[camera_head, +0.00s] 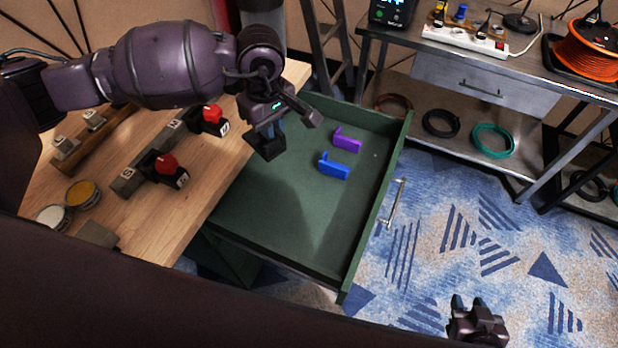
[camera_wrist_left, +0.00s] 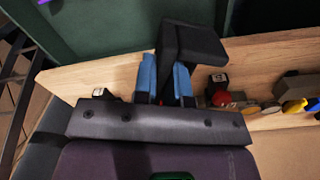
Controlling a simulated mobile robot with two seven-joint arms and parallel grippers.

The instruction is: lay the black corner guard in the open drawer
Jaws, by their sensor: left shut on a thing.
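In the left wrist view the black corner guard (camera_wrist_left: 190,42) sits between the blue fingertips of my left gripper (camera_wrist_left: 165,82). The open green drawer (camera_head: 270,225) extends from the wooden bench; a purple corner guard (camera_head: 347,143) and a blue corner guard (camera_head: 334,170) lie on its floor.
The wooden bench (camera_head: 180,215) carries blocks with red knobs (camera_head: 166,164) and several small tins. The drawer's front wall has a metal handle (camera_head: 393,203). A metal workbench (camera_head: 480,85) stands at the back right. The drawer's near floor is bare.

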